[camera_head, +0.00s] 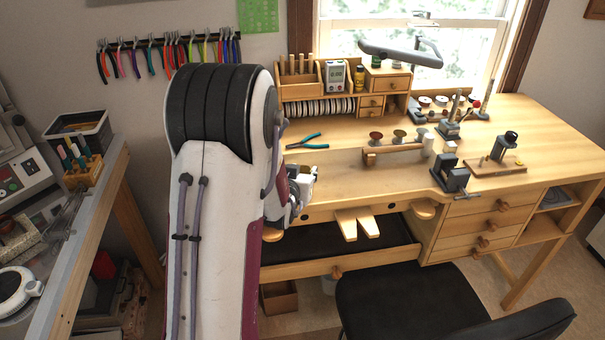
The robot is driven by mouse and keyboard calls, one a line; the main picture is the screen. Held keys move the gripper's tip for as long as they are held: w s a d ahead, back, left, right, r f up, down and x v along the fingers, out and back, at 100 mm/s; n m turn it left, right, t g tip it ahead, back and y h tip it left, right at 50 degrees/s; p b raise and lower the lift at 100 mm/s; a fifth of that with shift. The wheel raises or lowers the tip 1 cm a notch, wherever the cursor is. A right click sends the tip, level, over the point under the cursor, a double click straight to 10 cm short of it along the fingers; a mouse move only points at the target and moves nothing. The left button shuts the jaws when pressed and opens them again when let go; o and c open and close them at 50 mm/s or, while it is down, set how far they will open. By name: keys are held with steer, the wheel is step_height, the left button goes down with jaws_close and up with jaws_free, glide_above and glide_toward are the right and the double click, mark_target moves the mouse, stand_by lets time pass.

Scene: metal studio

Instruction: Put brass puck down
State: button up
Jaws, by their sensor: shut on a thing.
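My gripper (298,192) shows only in part at the right edge of my own large white and maroon arm, over the left front part of the wooden workbench (340,172). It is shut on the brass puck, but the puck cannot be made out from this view. My arm hides much of the gripper and the bench's left end. I cannot tell whether the puck touches the bench top.
Teal-handled pliers (308,141) lie behind my gripper. A wooden rack with knobs (393,150), a dark vise (451,175) and a tool on a wooden board (497,164) stand to the right. A black chair (412,305) is in front. Bare bench top lies between them.

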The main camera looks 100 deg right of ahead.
steer(key=shift+f, duration=0.3)
steer(key=shift+f, duration=0.15)
steer(key=o, duration=1)
steer(key=shift+c, duration=0.2)
steer(key=shift+r, duration=0.2)
steer(key=shift+a, duration=0.15)
steer(key=v, duration=1.1)
steer(key=shift+w+a+r, duration=0.15)
steer(key=shift+w+a, duration=0.1)
